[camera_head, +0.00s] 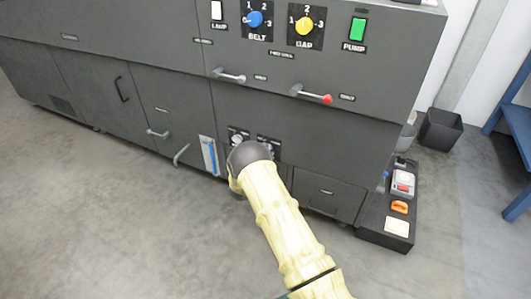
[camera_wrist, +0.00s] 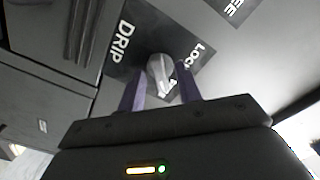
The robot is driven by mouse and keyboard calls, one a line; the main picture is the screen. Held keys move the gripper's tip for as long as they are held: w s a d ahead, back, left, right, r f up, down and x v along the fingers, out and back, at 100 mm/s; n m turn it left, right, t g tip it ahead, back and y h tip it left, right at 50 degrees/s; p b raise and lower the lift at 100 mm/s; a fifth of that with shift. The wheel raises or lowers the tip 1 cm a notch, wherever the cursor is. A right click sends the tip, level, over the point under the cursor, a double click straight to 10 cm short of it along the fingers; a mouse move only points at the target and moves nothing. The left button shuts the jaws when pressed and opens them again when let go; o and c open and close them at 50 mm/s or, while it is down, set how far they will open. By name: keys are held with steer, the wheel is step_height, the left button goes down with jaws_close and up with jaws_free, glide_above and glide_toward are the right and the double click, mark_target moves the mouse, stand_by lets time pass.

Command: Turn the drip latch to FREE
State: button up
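The drip latch (camera_wrist: 158,68) is a small light-grey knob on a black plate in the wrist view. White letters DRIP (camera_wrist: 122,42) stand to its left and LOCK (camera_wrist: 197,56) to its upper right. More lettering below the knob is partly covered. Which label the knob points at, I cannot tell. My gripper (camera_wrist: 160,84) is open, with its two purple fingers on either side of the knob; contact is not clear. In the head view my arm hides the gripper, beside two small dark latch plates (camera_head: 238,135) low on the grey machine's front.
A second plate with letters ending in EE (camera_wrist: 236,8) is close by in the wrist view. Above are a lever handle with a red tip (camera_head: 313,94) and the BELT dial (camera_head: 255,19). A black tray with small items (camera_head: 372,236) stands on the floor at right.

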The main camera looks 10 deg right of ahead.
steer(key=p+v, duration=0.6)
steer(key=v, duration=1.1)
steer(key=shift+s+a, duration=0.15)
